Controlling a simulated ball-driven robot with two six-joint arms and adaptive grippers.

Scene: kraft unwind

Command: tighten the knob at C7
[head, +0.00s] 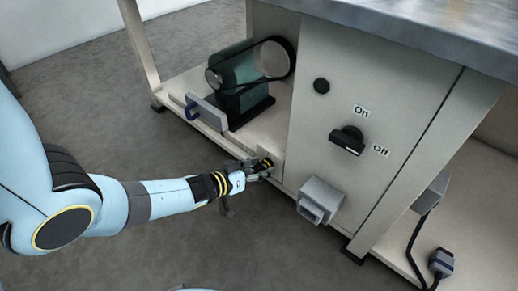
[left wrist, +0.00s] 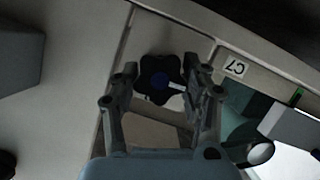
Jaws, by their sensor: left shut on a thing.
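My right gripper is not in view.
A black rotary switch (head: 347,140) with On and Off labels is on the cabinet front, above a grey box (head: 319,200). A green machine with a belt (head: 240,75) stands on the lower shelf. Grey floor (head: 180,250) is clear around my arm.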

